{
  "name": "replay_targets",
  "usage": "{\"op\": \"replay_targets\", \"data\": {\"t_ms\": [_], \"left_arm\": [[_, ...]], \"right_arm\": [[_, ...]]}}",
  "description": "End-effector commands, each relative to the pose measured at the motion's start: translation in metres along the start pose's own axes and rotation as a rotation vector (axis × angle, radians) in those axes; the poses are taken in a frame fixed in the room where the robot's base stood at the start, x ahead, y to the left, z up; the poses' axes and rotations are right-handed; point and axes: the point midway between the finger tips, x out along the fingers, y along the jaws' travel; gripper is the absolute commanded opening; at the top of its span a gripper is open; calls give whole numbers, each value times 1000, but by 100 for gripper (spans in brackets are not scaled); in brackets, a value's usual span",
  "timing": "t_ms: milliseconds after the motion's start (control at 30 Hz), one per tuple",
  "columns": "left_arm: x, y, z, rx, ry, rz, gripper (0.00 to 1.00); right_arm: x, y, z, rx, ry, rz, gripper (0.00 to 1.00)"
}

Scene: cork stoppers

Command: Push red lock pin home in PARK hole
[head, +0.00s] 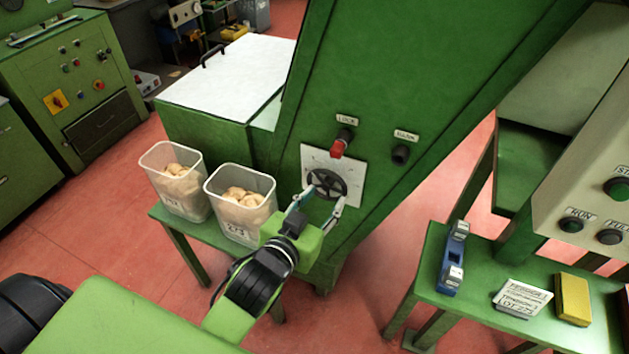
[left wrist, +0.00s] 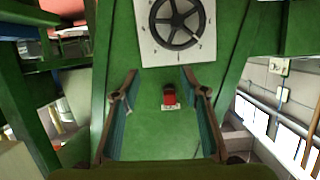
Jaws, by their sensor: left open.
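The red lock pin (head: 338,148) sticks out of the sloping green machine face under the LOCK label. To its right, a dark round socket (head: 401,154) sits under a second small label, which looks like PARK. My left gripper (head: 318,200) is open and empty, its fingertips in front of the black handwheel (head: 327,184) below the pin. In the left wrist view, the red pin (left wrist: 169,95) shows between the two spread fingers (left wrist: 159,72), not gripped, with the handwheel (left wrist: 178,20) above it. The PARK socket does not show clearly there. My right gripper is not in view.
Two clear bins of corks (head: 177,205) (head: 239,225) stand on a green bench left of my left gripper. A green side table (head: 425,270) at right holds a blue tool (head: 453,258), a label card (head: 522,300) and a yellow block (head: 573,298). A button panel (head: 590,190) juts in at right.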

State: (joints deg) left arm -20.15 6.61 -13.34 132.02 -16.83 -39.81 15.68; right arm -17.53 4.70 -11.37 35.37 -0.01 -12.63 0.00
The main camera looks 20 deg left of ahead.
Motion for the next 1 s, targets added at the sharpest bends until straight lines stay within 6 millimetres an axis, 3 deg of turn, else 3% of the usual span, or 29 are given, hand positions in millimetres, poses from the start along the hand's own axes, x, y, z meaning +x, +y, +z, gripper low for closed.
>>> {"op": "replay_targets", "data": {"t_ms": [33, 133, 200, 367, 567, 1000], "left_arm": [[-11, -3, -23, -12, 46, -6, 40], [-29, -8, -55, -31, 104, -16, 40], [-37, -10, -68, -39, 130, -20, 40], [-37, -12, -80, -44, 150, -24, 40], [-10, -13, -84, -43, 150, -25, 40], [71, -15, -97, -43, 148, -24, 40]], "right_arm": [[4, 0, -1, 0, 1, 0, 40], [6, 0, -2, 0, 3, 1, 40], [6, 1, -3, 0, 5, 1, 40], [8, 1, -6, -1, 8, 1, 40], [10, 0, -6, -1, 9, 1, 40], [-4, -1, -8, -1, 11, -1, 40]]}}
